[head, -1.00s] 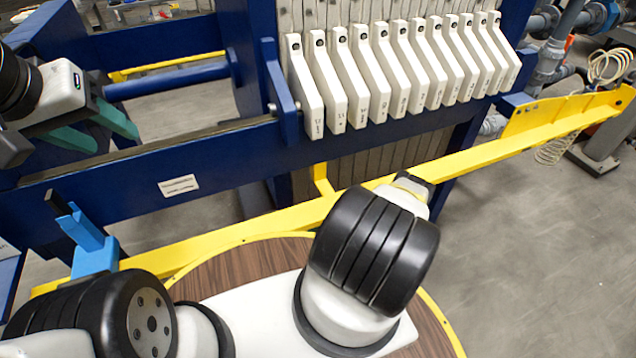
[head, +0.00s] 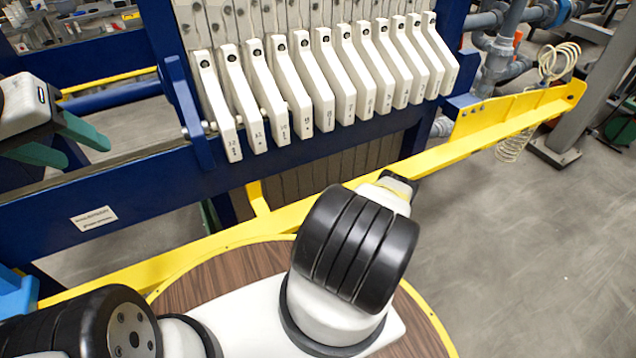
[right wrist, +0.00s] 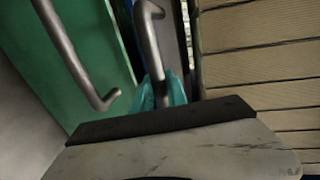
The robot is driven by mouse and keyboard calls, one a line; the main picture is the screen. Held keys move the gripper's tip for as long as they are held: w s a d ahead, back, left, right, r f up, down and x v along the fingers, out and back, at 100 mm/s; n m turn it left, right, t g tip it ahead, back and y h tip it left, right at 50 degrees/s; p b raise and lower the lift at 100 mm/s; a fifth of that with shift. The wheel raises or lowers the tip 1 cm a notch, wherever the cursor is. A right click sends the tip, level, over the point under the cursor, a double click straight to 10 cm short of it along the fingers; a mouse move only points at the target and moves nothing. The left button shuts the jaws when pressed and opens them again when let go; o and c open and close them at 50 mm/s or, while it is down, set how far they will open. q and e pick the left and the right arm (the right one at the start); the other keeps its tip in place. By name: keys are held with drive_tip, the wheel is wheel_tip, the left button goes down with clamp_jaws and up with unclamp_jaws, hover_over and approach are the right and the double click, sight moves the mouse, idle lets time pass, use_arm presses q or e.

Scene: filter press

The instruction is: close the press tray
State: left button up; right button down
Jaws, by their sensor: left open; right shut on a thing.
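In the right wrist view, the teal fingers of my right gripper (right wrist: 160,92) are shut on a bent grey metal handle (right wrist: 150,45). Behind it is a green panel (right wrist: 95,30), possibly part of the press tray; I cannot tell for sure. A second bent metal rod (right wrist: 72,50) stands to the left, apart from the fingers. In the head view my right gripper is hidden beyond my black and white arm. My left gripper (head: 80,148), with teal fingers, is open and empty at the left edge, by the blue press frame (head: 150,185).
A row of pale, numbered filter plates (head: 315,95) hangs along the press. A yellow bar (head: 450,155) runs diagonally in front of it. Pipes (head: 500,45) and a coiled hose (head: 550,65) stand at the right. The grey floor (head: 530,260) at right is clear.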

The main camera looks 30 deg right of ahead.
drive_tip(key=shift+d, duration=0.35)
drive_tip(key=c, duration=1.3)
unclamp_jaws()
drive_tip(key=shift+c, duration=0.2)
drive_tip(key=shift+a, duration=0.1)
drive_tip(key=v, duration=0.7)
drive_tip(key=shift+s, duration=0.45)
drive_tip(key=shift+s, duration=0.15)
